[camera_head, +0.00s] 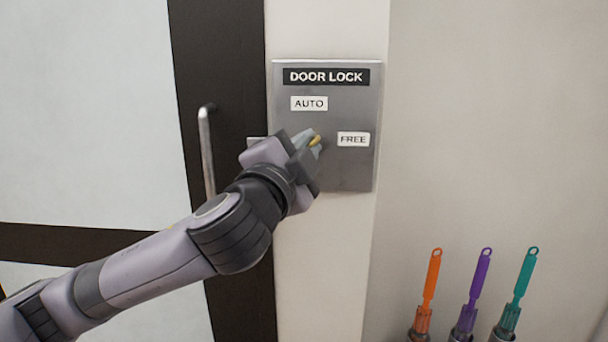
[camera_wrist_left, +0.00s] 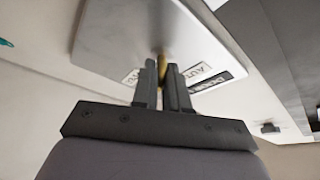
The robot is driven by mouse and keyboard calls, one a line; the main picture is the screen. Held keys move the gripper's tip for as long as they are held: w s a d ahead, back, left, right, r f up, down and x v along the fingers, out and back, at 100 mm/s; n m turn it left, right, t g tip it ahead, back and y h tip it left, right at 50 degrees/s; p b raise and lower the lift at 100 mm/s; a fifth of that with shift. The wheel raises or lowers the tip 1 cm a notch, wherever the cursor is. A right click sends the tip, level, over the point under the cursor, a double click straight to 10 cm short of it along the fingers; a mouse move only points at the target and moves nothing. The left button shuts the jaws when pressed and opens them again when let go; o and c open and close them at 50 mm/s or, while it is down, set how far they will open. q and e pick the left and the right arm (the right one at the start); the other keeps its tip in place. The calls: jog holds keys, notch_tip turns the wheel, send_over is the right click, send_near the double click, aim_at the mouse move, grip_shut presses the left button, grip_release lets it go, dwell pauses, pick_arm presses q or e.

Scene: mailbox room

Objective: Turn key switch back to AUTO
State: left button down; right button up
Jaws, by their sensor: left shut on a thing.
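The metal DOOR LOCK panel (camera_head: 343,172) is on the wall in the head view, with an AUTO label (camera_head: 309,103) at its upper left and a FREE label (camera_head: 353,139) at its right. A small yellow key (camera_head: 315,141) shows at my left gripper (camera_head: 312,146). In the left wrist view the gripper (camera_wrist_left: 163,82) is shut on the key (camera_wrist_left: 162,66), in front of the panel (camera_wrist_left: 150,30). The key's exact angle is hard to tell, as the fingers hide most of it. My right gripper is in neither view.
A door with a vertical handle (camera_head: 207,150) and a dark frame stands left of the panel. Orange (camera_head: 431,278), purple (camera_head: 480,276) and teal (camera_head: 524,280) handled tools stand in holders at the lower right. The wall right of the panel is bare.

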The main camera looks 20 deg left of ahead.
pick_arm(q)
jog(key=shift+d+f+n+b, duration=0.15)
jog(key=shift+f+n+b, duration=0.35)
jog(key=shift+n+b, duration=0.1)
jog(key=n+t+y+b, duration=0.1)
jog(key=n+y+b, duration=0.1)
jog(key=n+b, duration=0.1)
jog(key=shift+n+b, duration=0.4)
jog(key=shift+n, duration=0.4)
jog(key=shift+d+n+t+y+b, duration=0.1)
jog(key=shift+n+t+y+b, duration=0.2)
jog(key=shift+n+y+b, duration=0.55)
jog(key=n+y+b, duration=0.1)
jog(key=n, duration=0.1)
jog(key=n+y+b, duration=0.1)
jog(key=n, duration=0.2)
jog(key=shift+r, duration=0.1)
jog(key=shift+d+r+n+y+b, duration=0.1)
jog(key=shift+n+y+b, duration=0.4)
jog(key=shift+n, duration=0.45)
jog(key=shift+r+n+y+b, duration=0.1)
jog(key=shift+n+y+b, duration=0.35)
jog(key=shift+n, duration=0.45)
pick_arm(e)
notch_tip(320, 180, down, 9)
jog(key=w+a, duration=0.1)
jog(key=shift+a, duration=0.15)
pick_arm(q)
jog(key=shift+r+n, duration=0.1)
jog(key=shift+n, duration=0.2)
